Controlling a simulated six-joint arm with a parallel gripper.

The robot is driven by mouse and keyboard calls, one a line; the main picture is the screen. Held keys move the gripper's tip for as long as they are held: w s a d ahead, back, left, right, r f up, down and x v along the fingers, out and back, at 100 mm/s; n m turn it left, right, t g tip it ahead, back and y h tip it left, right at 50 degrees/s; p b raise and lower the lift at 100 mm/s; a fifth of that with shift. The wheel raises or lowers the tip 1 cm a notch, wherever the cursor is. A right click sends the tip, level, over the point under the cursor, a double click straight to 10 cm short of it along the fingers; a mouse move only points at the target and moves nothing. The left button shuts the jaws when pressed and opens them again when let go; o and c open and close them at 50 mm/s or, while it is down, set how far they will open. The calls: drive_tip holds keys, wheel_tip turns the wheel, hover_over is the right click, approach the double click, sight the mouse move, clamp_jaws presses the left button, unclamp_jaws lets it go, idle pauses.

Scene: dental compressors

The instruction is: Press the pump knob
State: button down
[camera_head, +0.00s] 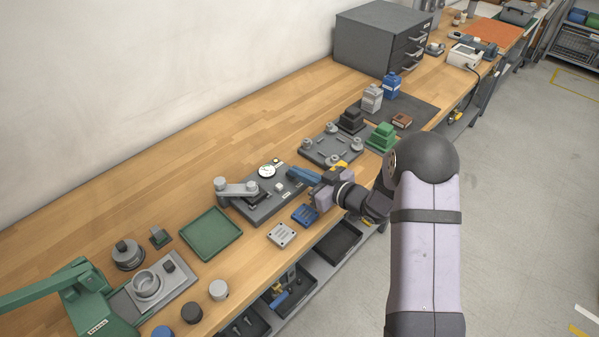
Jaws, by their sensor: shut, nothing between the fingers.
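My gripper (296,173) reaches in from the right over the middle of the bench. Its blue fingers are shut and empty, pointing left toward a dark grey plate (262,212) that carries a round white dial gauge (268,170) and a grey lever arm with round ends (237,188). The fingertips are close to the right side of the dial gauge; I cannot tell whether they touch anything. No part is clearly marked as the pump knob. Small knob-like parts show on this plate and on the plate behind it (323,158), but they are too small to identify.
A green tray (211,234), a green lever press (85,300) and a grey cup fixture (150,285) stand at left. A blue block (305,215) and a pale block (282,235) lie below my gripper. A grey drawer cabinet (375,40) stands behind. Bare wood lies along the wall.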

sight(299, 185)
drive_tip(key=shift+s+f, duration=0.1)
drive_tip(key=shift+f, duration=0.15)
drive_tip(key=shift+r+p, duration=0.6)
drive_tip(key=shift+p, duration=0.1)
wheel_tip(299, 185, up, 4)
drive_tip(key=p, duration=0.3)
drive_tip(key=b+v, duration=0.3)
drive_tip(key=v, duration=0.6)
drive_tip(key=shift+s+d+f+b, duration=0.2)
drive_tip(key=shift+s+d+b, duration=0.05)
drive_tip(key=shift+d+b, duration=0.1)
idle(0.5)
